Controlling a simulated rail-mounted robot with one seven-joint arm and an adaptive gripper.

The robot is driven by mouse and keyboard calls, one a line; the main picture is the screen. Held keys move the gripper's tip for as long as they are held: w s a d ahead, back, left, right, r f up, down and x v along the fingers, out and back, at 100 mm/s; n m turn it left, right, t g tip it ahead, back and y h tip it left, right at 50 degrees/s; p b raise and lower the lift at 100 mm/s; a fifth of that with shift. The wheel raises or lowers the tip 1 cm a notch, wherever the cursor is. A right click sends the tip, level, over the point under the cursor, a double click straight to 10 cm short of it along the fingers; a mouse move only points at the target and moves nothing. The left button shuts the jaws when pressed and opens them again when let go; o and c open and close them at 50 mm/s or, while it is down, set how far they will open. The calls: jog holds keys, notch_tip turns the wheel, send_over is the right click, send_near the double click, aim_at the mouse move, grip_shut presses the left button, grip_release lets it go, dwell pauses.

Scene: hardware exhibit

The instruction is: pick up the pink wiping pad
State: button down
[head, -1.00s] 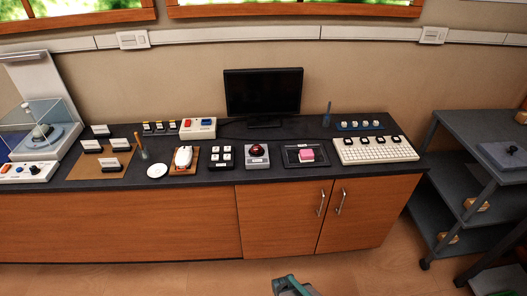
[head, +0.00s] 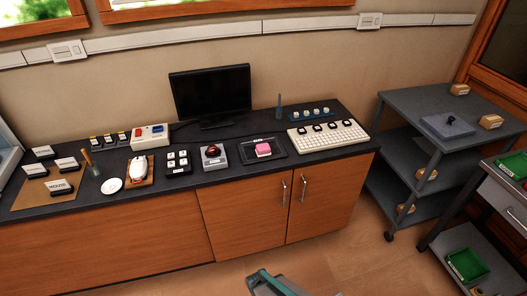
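The pink wiping pad (head: 263,149) lies on a dark flat tray (head: 280,152) on the black counter top, right of the middle of the head view. My gripper is not clearly in view. A grey and green part of my arm (head: 275,284) shows at the bottom edge, well in front of the counter and apart from the pad. Nothing covers the pad.
A red trackball (head: 212,152) stands left of the tray and a white keyboard (head: 328,136) right of it. A black monitor (head: 211,93) stands behind. A grey shelf cart (head: 400,103) is at the right.

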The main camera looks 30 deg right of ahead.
jog(key=shift+c, duration=1)
grip_release()
